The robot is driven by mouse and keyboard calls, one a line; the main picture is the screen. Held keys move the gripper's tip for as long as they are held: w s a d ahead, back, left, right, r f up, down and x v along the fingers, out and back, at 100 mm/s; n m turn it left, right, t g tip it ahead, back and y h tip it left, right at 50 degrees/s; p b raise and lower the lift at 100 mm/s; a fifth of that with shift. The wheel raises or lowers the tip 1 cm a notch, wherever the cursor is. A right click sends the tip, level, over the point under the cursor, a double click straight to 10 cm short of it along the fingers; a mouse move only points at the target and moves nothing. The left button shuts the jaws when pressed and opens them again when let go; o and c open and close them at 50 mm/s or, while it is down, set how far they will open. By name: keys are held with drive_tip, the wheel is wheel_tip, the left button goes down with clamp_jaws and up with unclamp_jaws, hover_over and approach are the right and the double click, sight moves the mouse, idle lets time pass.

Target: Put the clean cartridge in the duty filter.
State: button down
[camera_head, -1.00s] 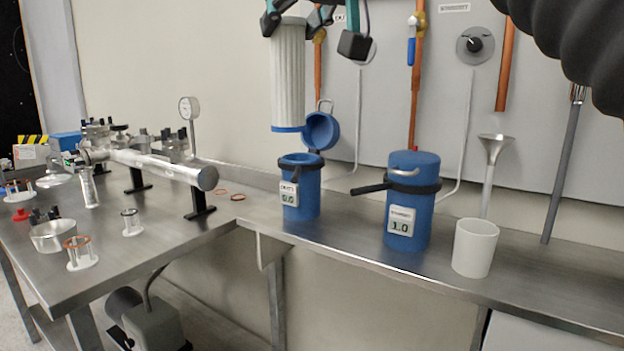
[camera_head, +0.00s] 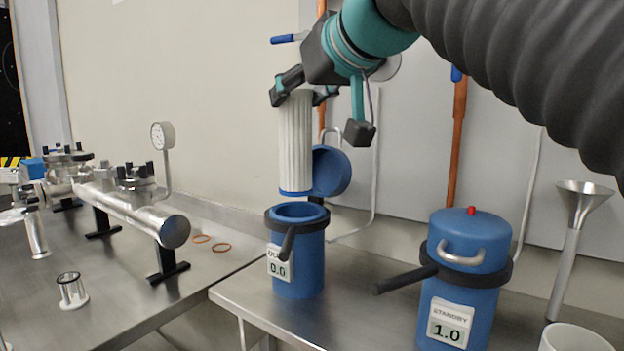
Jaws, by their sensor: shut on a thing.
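My gripper (camera_head: 300,95) is shut on the top of a white pleated cartridge (camera_head: 296,142) with a blue bottom ring. The cartridge hangs upright above the open duty filter (camera_head: 298,268), a blue housing with a black collar and a display reading 0.0. The cartridge's lower end appears a little above the housing's mouth, with no contact visible. The duty filter's blue lid (camera_head: 331,171) is swung open behind the cartridge. The inside of the housing is mostly hidden.
The closed blue standby filter (camera_head: 463,275), reading 1.0, stands to the right with its handle sticking out left. A funnel (camera_head: 574,225) and white cup (camera_head: 574,338) are at far right. A metal pipe assembly (camera_head: 130,208) and gauge (camera_head: 162,136) occupy the left bench.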

sight(304, 183)
wheel_tip(304, 183, down, 12)
drive_tip(key=shift+r+b, duration=0.1)
drive_tip(key=shift+b, duration=0.5)
drive_tip(key=shift+f+b, duration=0.35)
drive_tip(key=shift+b, duration=0.05)
drive_tip(key=shift+f+b, duration=0.3)
drive_tip(key=shift+c, duration=2.2)
unclamp_jaws()
drive_tip(key=shift+r, duration=0.15)
